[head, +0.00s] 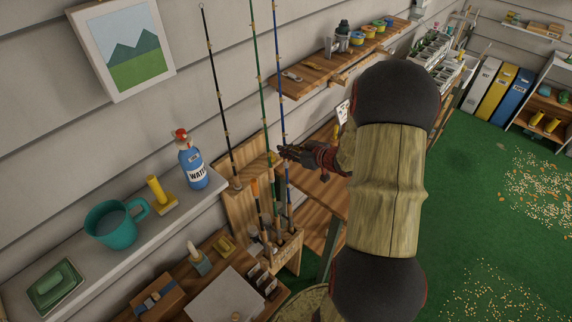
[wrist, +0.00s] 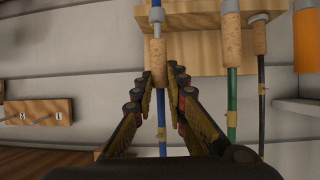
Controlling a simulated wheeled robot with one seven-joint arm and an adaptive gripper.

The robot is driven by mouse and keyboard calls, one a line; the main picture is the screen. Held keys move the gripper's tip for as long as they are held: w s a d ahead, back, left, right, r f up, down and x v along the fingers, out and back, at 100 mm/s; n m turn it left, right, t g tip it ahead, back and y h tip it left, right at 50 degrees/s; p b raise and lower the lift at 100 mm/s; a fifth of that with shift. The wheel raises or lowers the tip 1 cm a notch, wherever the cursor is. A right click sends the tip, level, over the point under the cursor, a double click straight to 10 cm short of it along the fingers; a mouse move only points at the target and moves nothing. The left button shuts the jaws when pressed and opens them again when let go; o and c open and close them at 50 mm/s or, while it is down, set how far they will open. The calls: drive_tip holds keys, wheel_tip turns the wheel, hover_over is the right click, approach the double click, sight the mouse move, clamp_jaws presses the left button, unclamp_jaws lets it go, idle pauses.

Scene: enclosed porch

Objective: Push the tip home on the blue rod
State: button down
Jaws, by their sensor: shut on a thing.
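The blue rod (head: 279,80) stands upright, leaning slightly, at the right of the rod group in the head view. Its top runs out of that frame. My gripper (head: 283,152) reaches it from the right at about mid-height. In the wrist view, my gripper (wrist: 160,78) has its dark, yellow-padded fingers on both sides of the blue rod (wrist: 162,135), shut on it by a cork section (wrist: 158,55). The rod is blue on both sides of this cork. Whether its tip is fully seated cannot be seen.
A green rod (head: 257,75) and a black rod (head: 214,70) stand close left of the blue one in a wooden rack (head: 236,215). A wall shelf (head: 310,72) lies behind. A ledge holds a water bottle (head: 192,165) and a teal mug (head: 108,228).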

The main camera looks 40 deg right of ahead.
drive_tip(key=shift+s+f+b, duration=0.1)
drive_tip(key=shift+f+b, duration=0.5)
drive_tip(key=shift+f, duration=0.55)
idle(0.5)
drive_tip(key=c, duration=1.7)
unclamp_jaws()
drive_tip(key=shift+o, duration=0.8)
drive_tip(key=o, duration=0.4)
drive_tip(key=shift+o, duration=0.3)
drive_tip(key=shift+s+r, duration=0.1)
drive_tip(key=shift+r, duration=0.05)
drive_tip(key=s+r+p, duration=0.4)
drive_tip(key=p, duration=0.1)
drive_tip(key=shift+s+d, duration=0.15)
